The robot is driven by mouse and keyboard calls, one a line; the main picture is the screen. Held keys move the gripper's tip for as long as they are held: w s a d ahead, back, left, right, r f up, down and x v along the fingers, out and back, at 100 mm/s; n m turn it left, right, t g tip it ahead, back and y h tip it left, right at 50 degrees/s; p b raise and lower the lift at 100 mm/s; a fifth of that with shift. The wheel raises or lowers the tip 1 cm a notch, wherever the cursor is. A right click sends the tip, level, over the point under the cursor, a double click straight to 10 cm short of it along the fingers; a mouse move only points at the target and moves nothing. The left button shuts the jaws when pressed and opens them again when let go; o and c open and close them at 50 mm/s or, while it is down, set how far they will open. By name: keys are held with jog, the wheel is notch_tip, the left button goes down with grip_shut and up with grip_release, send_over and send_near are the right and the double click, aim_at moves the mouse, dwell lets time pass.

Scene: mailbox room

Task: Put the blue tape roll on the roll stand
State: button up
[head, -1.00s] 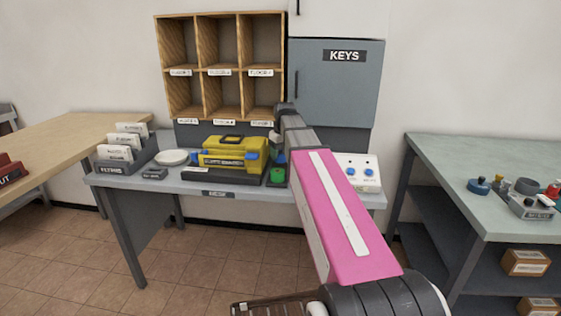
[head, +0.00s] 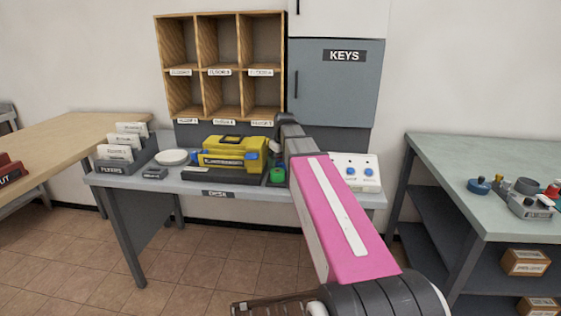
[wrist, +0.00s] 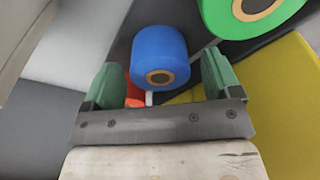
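The blue tape roll (wrist: 160,57) shows in the wrist view with its tan core facing the camera. It lies ahead of and between the green-padded fingers of my gripper (wrist: 163,82), with a narrow gap to each pad. The gripper looks open. A green roll (wrist: 250,14) is at the upper right of the wrist view. In the head view a green item (head: 277,175) sits on the bench beside the yellow machine (head: 233,152). My arm hides much of that spot, and I cannot make out the roll stand clearly.
The grey bench (head: 230,190) also holds a white button box (head: 355,172), a white round dish (head: 172,156) and a card holder (head: 125,160). Wooden pigeonholes (head: 222,70) and a grey key cabinet (head: 340,95) stand behind. A red-orange piece (wrist: 134,92) shows below the blue roll.

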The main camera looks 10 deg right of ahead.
jog(key=shift+r, duration=0.1)
notch_tip(320, 180, up, 12)
jog(key=s, duration=0.1)
jog(key=shift+s+d, duration=0.3)
jog(key=shift+d, duration=0.1)
